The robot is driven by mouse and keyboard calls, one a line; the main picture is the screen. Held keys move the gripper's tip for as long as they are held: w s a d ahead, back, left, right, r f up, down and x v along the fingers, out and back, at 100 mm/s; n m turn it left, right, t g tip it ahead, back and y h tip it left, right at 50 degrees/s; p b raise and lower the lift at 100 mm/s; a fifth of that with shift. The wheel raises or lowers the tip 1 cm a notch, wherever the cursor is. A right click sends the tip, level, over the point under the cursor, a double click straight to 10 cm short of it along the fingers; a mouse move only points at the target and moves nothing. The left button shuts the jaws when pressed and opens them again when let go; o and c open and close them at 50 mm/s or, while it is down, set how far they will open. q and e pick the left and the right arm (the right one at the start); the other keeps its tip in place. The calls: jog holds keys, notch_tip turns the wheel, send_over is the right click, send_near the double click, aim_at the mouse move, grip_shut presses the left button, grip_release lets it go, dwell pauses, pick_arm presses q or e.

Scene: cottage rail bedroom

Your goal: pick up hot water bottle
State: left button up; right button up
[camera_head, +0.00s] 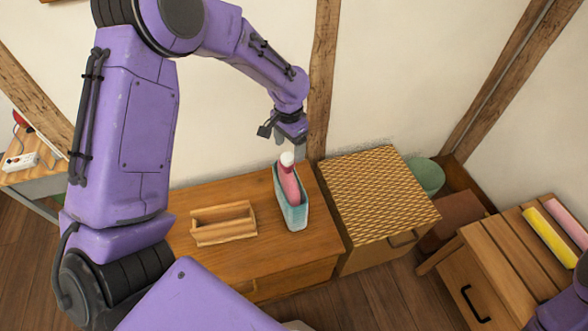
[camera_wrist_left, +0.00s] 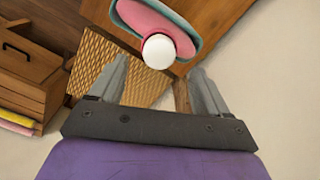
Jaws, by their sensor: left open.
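The hot water bottle (camera_head: 289,182) is pink with a white cap and stands upright in a teal open-topped holder (camera_head: 293,216) on a wooden cabinet. In the left wrist view the pink bottle (camera_wrist_left: 143,19) shows its white cap toward the camera, with the teal rim (camera_wrist_left: 190,32) around it. My left gripper (camera_head: 298,150) is over the cap in the head view. In the left wrist view its two fingers (camera_wrist_left: 158,82) are apart, with the cap just beyond and between their tips. Nothing is held. My right gripper is not in view.
A wooden tray (camera_head: 223,222) sits left of the holder on the cabinet top (camera_head: 321,232). A woven-top chest (camera_head: 375,190) stands close on the right. A post (camera_head: 322,80) and wall are just behind. A slatted bench (camera_head: 510,265) holds yellow and pink rolls.

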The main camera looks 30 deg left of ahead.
aim_at(287, 156)
pick_arm(q)
jog(key=shift+s+d+f, duration=0.1)
jog(key=shift+s+f, duration=0.9)
jog(key=shift+f, duration=0.2)
jog(key=f, duration=0.2)
jog(key=w+f+p, duration=0.1)
jog(key=f, duration=0.1)
jog(key=shift+w+f, duration=0.2)
jog(key=shift+f, duration=0.1)
jog(key=shift+s+r, duration=0.15)
jog(key=shift+s, duration=0.05)
jog(key=shift+s+r, duration=0.15)
jog(key=c, duration=0.3)
grip_shut()
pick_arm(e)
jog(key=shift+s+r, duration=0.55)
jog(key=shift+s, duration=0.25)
